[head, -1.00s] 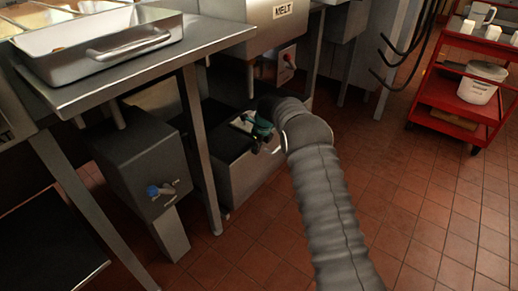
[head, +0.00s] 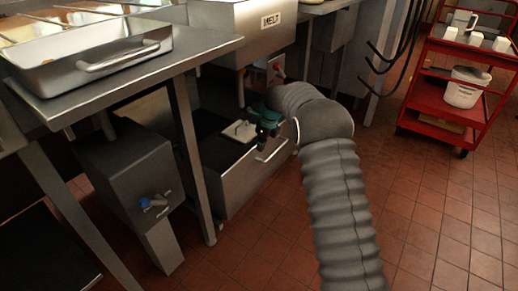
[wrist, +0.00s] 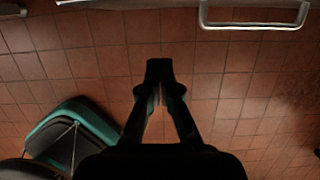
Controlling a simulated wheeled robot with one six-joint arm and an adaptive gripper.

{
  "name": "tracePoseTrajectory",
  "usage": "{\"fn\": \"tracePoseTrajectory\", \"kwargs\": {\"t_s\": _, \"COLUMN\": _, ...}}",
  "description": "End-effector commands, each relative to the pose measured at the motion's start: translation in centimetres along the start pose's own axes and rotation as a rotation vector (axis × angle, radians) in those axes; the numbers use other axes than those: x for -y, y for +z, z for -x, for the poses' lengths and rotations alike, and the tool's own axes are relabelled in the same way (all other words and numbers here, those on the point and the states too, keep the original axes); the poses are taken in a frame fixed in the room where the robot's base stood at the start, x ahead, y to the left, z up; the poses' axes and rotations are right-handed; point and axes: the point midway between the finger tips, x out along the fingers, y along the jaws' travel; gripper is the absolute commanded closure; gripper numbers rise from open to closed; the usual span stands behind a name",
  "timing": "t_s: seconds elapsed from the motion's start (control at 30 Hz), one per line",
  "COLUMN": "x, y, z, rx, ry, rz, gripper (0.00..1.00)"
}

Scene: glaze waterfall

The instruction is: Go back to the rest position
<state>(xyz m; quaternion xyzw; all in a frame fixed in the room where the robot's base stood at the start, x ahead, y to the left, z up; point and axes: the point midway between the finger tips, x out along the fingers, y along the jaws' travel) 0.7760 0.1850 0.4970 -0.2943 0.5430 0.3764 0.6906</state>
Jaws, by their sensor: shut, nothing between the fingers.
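My gripper (wrist: 160,66) shows in the wrist view with its two dark fingers together at the tips and nothing between them. It points at bare red floor tiles. In the head view my grey sleeved arm reaches forward from the lower right and bends left at the elbow. The teal and dark wrist end hangs by the front of a low steel box (head: 232,185) under the counter. The fingertips are small and dark in the head view.
A steel counter (head: 140,73) with a deep pan (head: 45,70) stands at left. A box labelled MELT (head: 225,35) is behind the arm. A bar handle (wrist: 252,25) shows in the wrist view. A red cart (head: 455,115) stands at far right. Floor between is clear.

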Motion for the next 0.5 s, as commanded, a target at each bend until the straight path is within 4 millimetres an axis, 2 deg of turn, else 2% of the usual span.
{"fn": "tracePoseTrajectory", "kwargs": {"t_s": 0.27, "x": -0.1, "y": 0.0, "z": 0.3, "rx": -0.001, "ry": 0.0, "rz": 0.07, "gripper": 1.0}}
{"fn": "tracePoseTrajectory", "kwargs": {"t_s": 0.4, "x": 0.0, "y": 0.0, "z": 0.3, "rx": -0.002, "ry": -0.004, "rz": 0.281, "gripper": 1.0}}
{"fn": "tracePoseTrajectory", "kwargs": {"t_s": 0.5, "x": -0.7, "y": -1.5, "z": -1.0, "rx": -0.03, "ry": 0.022, "rz": 0.485, "gripper": 1.0}}
